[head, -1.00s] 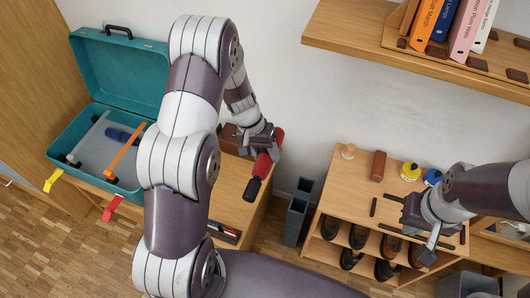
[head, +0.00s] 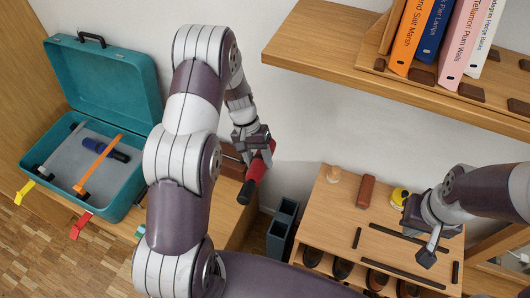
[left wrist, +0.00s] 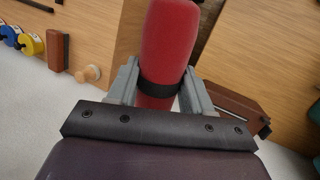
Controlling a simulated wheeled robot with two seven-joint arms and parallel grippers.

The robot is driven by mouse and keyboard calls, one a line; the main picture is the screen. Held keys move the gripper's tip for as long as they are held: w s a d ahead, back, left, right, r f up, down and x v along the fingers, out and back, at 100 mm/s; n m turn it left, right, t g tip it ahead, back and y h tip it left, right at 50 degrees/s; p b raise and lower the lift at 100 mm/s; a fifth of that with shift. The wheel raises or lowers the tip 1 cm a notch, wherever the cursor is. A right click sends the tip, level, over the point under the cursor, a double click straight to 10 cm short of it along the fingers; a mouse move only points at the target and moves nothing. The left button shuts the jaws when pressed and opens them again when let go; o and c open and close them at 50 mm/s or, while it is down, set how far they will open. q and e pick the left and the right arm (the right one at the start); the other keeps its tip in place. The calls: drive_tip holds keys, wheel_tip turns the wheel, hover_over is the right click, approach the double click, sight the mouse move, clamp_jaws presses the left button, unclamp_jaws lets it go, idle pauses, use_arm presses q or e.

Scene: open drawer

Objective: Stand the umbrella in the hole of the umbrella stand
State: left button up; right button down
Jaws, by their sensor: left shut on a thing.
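The umbrella is a short red folded one (head: 259,168) with a black end, held tilted in the head view with the black end down and left. My left gripper (head: 264,145) is shut on it; in the left wrist view its red body and dark band (left wrist: 160,88) sit between the two grey fingers. The umbrella stand (head: 279,236) is a dark grey-blue box with two open tops, on the floor between the cabinet and the shoe bench. The umbrella is above and left of it in the picture, apart from it. My right gripper (head: 425,232) is over the shoe bench; its jaw opening is unclear.
The shoe bench (head: 335,222) stands right of the stand, with a wooden knob, a brown block (head: 366,192) and a yellow tin (head: 399,197) on top. A teal suitcase (head: 100,85) lies open at left. A bookshelf (head: 340,65) juts from the wall at upper right.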

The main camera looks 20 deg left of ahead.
use_arm(q)
drive_tip(key=s+d+f+n+h+b, duration=0.2)
drive_tip(key=s+d+f+n+b, duration=0.15)
drive_tip(key=f+b, duration=0.3)
drive_tip(key=s+d+f+n+t+h+b, duration=0.1)
drive_tip(key=s+d+f+n+h+b, duration=0.15)
drive_tip(key=s+f+n+b, duration=0.4)
drive_tip(key=s+d+f+n+h+b, duration=0.2)
drive_tip(key=f+n+h+b, duration=0.15)
drive_tip(key=f, duration=0.55)
drive_tip(key=w+r+n+t+h+b, duration=0.2)
drive_tip(key=w+n+t, duration=0.4)
drive_tip(key=n+t, duration=0.4)
wheel_tip(320, 180, up, 3)
drive_tip(key=shift+f+t+h, duration=0.15)
drive_tip(key=shift+t+h, duration=0.45)
drive_tip(key=shift+w, duration=0.1)
